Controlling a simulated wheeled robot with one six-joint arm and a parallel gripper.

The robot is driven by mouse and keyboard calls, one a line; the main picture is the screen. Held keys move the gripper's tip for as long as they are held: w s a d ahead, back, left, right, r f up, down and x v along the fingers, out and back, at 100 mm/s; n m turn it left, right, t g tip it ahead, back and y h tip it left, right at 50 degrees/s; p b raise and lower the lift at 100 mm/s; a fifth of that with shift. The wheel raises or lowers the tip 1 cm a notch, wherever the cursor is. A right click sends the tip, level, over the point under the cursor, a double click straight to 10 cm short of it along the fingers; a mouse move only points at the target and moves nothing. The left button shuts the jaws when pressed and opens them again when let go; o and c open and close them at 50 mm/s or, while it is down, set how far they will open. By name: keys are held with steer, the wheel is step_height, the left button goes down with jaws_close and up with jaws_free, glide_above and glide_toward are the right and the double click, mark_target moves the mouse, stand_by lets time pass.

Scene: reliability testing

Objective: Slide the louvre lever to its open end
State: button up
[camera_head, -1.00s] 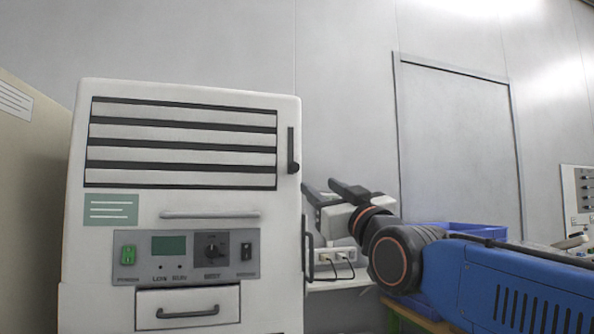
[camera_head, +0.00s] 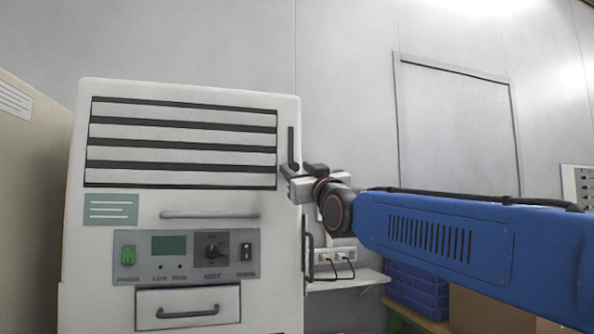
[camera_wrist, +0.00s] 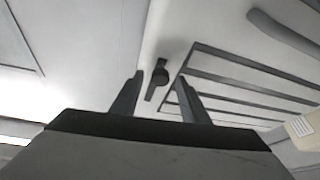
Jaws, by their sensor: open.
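A horizontal bar handle (camera_head: 210,215) and a control panel (camera_head: 187,255) sit below the louvres. A dark side handle (camera_head: 308,248) is under my gripper. A shelf with a socket box (camera_head: 336,256) and blue crates (camera_head: 417,290) stand to the right.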

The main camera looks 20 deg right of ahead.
steer(key=shift+w+r, duration=0.15)
steer(key=shift+w, duration=0.25)
jaws_close()
glide_toward(297, 134)
steer(key=w+a+r, duration=0.1)
steer(key=w, duration=0.1)
steer(key=w+a+r, duration=0.1)
steer(key=w, duration=0.1)
steer(key=shift+a+r, duration=0.2)
steer(key=shift+a, duration=0.2)
jaws_free()
steer(key=shift+s+f, duration=0.1)
steer(key=shift+s, duration=0.05)
